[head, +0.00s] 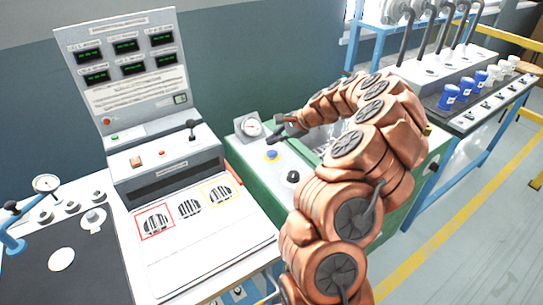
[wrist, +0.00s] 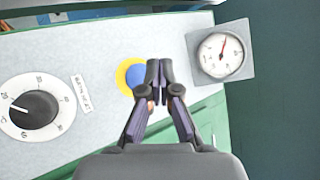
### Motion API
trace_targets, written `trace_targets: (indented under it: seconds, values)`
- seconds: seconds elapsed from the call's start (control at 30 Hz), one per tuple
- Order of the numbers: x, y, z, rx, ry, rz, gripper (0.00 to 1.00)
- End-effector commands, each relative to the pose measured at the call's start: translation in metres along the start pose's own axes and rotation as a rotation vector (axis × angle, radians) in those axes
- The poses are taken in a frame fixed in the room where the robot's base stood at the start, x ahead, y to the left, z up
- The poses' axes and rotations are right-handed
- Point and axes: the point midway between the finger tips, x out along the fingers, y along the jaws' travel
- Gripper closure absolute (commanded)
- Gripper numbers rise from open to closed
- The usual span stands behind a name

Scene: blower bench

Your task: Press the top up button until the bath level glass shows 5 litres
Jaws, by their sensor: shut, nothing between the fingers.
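A blue button with a yellow ring (head: 271,155) sits on the pale top of the green bench unit; it also shows in the wrist view (wrist: 134,74). My gripper (head: 274,139) is shut and empty, over the panel between the button and the round gauge. In the wrist view the fingertips (wrist: 159,68) cover the button's right edge. I cannot tell whether they touch it; in the head view they look apart from it. I cannot make out a level glass; my arm hides part of the green unit.
A round dial gauge (wrist: 222,53) stands beside the fingers. A black knob with a temperature scale (wrist: 35,109) is on the same panel. A grey console (head: 125,70) with green displays stands left. Blue and white cups (head: 465,88) sit on a bench at right.

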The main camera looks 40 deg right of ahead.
Motion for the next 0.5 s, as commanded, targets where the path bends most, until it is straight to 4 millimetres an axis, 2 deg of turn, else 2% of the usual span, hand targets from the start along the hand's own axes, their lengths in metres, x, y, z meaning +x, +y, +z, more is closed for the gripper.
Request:
trace_targets:
  seconds: [0.17,0.5]
  values:
    - [0.0113,0.0081,-0.0085,0.0,0.0,-0.001,1.0]
    - [0.0126,0.009,-0.0097,0.0,0.001,-0.001,1.0]
